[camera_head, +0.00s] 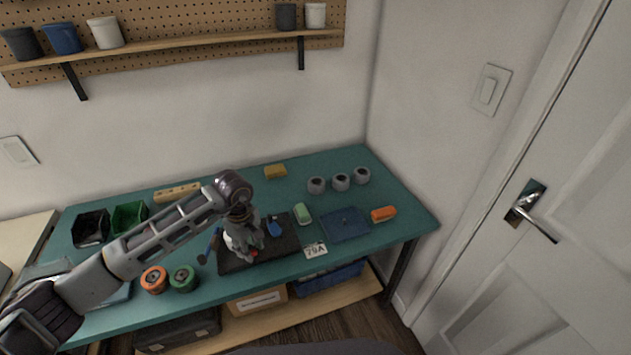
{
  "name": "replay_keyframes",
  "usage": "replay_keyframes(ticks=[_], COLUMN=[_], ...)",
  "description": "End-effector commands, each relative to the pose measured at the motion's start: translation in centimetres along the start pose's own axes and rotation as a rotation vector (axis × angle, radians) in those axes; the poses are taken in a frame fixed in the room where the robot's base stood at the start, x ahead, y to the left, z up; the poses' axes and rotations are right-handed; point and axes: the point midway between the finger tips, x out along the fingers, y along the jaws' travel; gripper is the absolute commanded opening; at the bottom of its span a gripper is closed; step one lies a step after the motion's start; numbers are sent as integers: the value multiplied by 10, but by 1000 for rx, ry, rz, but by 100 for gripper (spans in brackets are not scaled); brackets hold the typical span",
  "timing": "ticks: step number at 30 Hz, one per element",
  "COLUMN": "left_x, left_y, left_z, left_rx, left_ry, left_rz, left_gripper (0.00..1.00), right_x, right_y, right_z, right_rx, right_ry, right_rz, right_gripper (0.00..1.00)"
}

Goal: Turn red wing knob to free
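The red wing knob (254,253) shows as a small red spot at the lower end of my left gripper (250,251), over the black board fixture (287,240). My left gripper points down from the arm that comes in from the left, and its fingers are at the knob. Most of the knob is hidden by the fingers, and I cannot tell whether they are closed on it. A blue part (274,228) stands on the fixture to the right of the gripper. My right gripper is not in view.
On the green table (352,270) are orange (154,279) and green (183,278) spools, a blue-handled tool (209,246), a green block (302,213), a "79A" card (315,250), a blue plate (345,224) and an orange object (383,214). Black (91,228) and green (130,217) bins stand left.

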Motion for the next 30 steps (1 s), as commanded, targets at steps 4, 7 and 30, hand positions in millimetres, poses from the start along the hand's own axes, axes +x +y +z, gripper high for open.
replay_keyframes(ticks=[4, 7, 30], left_x=[-18, -31, -123], left_y=[0, 1, 0], left_z=[0, 0, 0], left_rx=[0, 0, -1], left_ry=[1, 1, 2], left_rz=[2, 3, 2], left_gripper=[34, 34, 34], right_x=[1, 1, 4], right_y=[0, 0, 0], right_z=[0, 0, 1], right_rx=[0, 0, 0], right_ry=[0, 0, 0], right_rz=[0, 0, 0], right_gripper=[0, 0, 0])
